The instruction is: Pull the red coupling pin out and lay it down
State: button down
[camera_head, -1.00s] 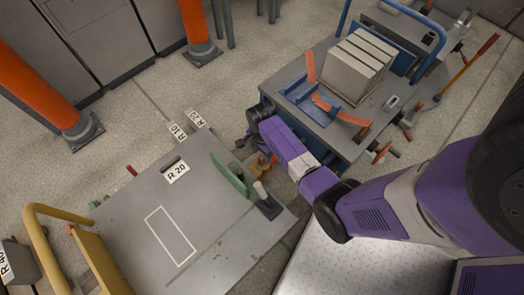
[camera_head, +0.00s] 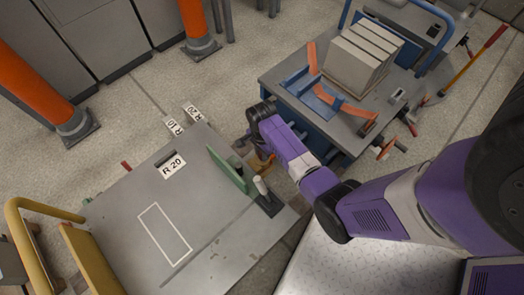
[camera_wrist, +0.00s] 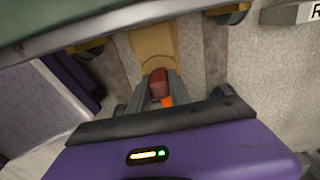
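In the wrist view, the red coupling pin (camera_wrist: 159,84) shows as a red block between the two grey fingers of my gripper (camera_wrist: 160,90). The fingers lie against both its sides, and its lower part is hidden. A tan-yellow coupling piece (camera_wrist: 153,42) lies just beyond it, and a bit of orange (camera_wrist: 167,101) shows between the fingers. In the head view, my arm reaches to the gap between the grey plate cart (camera_head: 225,255) and the blue-framed cart (camera_head: 282,78). An orange-yellow piece (camera_head: 263,165) shows there, but the fingertips and pin are hidden.
A green upright plate (camera_head: 228,170) and a pale cylinder (camera_head: 261,187) stand on the grey cart's right edge, close to my gripper. Grey blocks (camera_head: 352,58) and orange pieces (camera_head: 345,117) are on the blue-framed cart. Open floor (camera_head: 135,125) lies beyond the grey cart.

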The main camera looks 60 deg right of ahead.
jog(key=shift+r, duration=0.15)
jog(key=shift+r+p, duration=4.85)
jog(key=shift+p, duration=0.6)
jog(key=shift+r, duration=0.15)
notch_tip(320, 180, up, 4)
jog(key=p, duration=0.4)
